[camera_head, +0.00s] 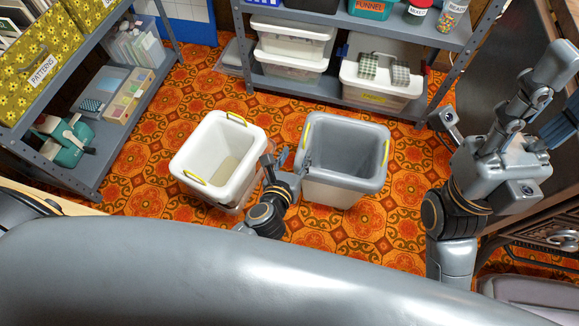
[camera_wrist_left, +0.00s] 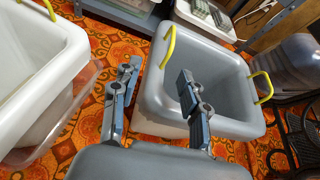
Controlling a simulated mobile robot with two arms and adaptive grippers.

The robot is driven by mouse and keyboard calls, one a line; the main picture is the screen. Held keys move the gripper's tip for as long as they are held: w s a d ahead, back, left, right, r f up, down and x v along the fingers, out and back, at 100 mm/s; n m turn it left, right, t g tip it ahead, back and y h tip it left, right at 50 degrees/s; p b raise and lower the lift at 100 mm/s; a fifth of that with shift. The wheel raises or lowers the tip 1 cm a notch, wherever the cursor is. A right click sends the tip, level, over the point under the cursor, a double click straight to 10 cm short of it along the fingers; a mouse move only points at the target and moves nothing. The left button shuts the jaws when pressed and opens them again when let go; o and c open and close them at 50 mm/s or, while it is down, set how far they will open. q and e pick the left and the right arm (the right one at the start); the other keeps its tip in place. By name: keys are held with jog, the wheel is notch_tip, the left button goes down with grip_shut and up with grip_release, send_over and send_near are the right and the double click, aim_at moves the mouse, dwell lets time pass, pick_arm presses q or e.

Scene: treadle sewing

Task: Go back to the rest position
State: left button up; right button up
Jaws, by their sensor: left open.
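My left gripper (camera_head: 284,160) is low at the front, over the gap between a white bin (camera_head: 195,150) and a grey bin (camera_head: 347,193). My right arm (camera_head: 500,172) is raised at the right, beside the dark table. The state of its gripper is unclear.
Both bins have yellow handles and stand on the orange patterned carpet (camera_head: 130,172). A grey shelf (camera_head: 75,180) with boxes is at left. Another shelf (camera_head: 300,88) with lidded boxes (camera_head: 380,95) is behind. A dark table (camera_head: 510,50) is at right. Some carpet is clear around the bins.

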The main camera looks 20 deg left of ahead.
pick_arm(q)
jog(key=v, duration=0.5)
jog(key=shift+s+r, duration=0.15)
jog(key=shift+s, duration=0.25)
jog(key=shift+r, duration=0.1)
